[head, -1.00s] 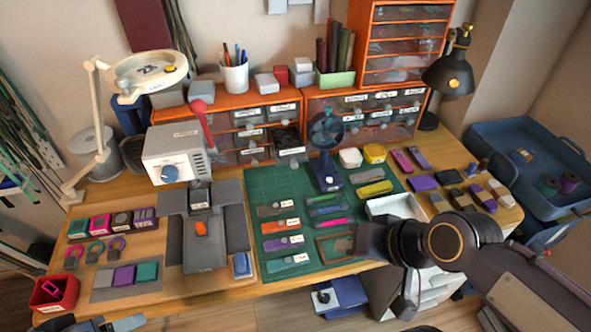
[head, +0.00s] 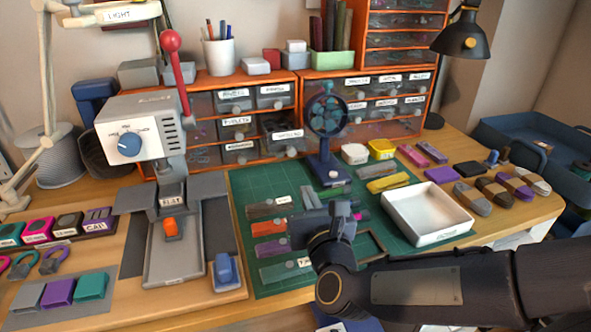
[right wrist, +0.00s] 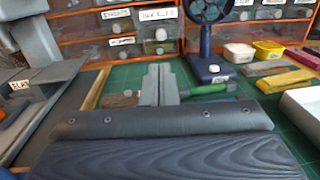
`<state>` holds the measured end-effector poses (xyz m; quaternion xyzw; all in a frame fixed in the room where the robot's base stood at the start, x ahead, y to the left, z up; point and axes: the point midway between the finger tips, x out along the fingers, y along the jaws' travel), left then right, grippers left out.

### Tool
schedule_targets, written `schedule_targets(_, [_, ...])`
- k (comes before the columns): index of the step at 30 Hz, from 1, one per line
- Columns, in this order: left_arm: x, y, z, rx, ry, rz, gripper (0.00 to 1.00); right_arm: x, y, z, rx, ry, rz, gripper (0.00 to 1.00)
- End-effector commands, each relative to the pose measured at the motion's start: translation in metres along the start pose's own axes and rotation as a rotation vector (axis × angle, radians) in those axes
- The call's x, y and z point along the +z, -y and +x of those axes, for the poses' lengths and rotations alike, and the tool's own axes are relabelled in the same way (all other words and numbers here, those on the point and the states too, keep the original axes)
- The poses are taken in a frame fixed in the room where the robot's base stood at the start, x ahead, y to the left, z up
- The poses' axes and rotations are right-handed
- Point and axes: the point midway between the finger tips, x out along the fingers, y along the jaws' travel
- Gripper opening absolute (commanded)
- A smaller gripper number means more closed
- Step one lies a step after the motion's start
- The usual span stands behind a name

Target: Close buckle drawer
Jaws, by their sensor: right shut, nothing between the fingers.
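The buckle drawer (head: 284,138) is in the lower right corner of the left orange drawer cabinet (head: 205,84) in the head view. It sticks out from the cabinet front, and dark contents show above its label. In the right wrist view the buckle drawer (right wrist: 158,24) is ahead of my fingers, with its label and round knob in sight. My right gripper (head: 322,215) is shut and empty over the green cutting mat. Its fingers (right wrist: 160,78) point toward the drawers in the right wrist view, apart from the buckle drawer. My left gripper is out of view.
A blue fan (head: 328,125) stands just right of the buckle drawer. A press with a red-knobbed lever (head: 140,128) stands to the left. A white tray (head: 428,236) lies right of my gripper. Coloured strips lie on the mat (head: 242,190) below the drawers.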

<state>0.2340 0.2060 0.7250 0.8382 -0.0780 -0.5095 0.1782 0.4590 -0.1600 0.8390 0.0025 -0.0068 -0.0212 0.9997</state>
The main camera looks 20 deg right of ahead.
Motion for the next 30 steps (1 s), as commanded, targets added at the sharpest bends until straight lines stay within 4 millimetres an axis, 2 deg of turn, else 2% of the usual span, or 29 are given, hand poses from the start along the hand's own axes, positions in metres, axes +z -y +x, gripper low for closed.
schedule_targets(15, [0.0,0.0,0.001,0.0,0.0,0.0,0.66,0.0,0.001,0.103,0.0,-0.002,-0.004,0.0])
schedule_targets(21, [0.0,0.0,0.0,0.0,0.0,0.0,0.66,0.0,0.0,0.124,0.001,-0.002,-0.004,0.0])
schedule_targets(30, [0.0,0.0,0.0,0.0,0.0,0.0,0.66,0.0,0.001,0.129,0.001,-0.001,-0.005,0.0])
